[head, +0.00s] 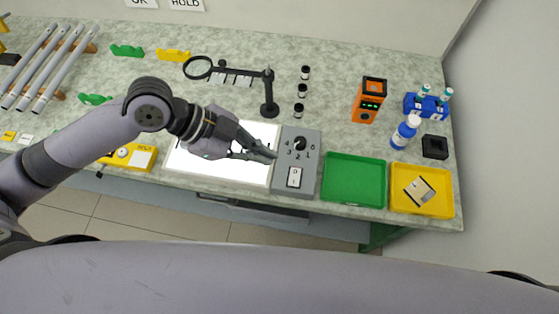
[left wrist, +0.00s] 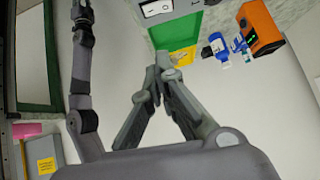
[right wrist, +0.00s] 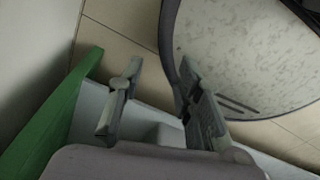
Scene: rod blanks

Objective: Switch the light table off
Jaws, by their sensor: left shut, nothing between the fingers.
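The light table (head: 180,168) is a bright, glowing white panel near the front edge of the bench in the head view. A grey control box (head: 309,165) adjoins its right side, with a black dial (head: 300,144) and a white rocker switch (head: 294,177) in a dark frame. The switch also shows at the top of the left wrist view (left wrist: 156,8). My left gripper (head: 274,155) is shut and empty; its tips are above the panel's right edge, beside the box. My right gripper (right wrist: 160,65) is open and empty, seen only in its wrist view.
A green tray (head: 353,156) and a yellow tray (head: 447,205) with a small packet lie right of the box. A magnifier stand (head: 269,95) and several small black-capped vials (head: 302,90) stand behind.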

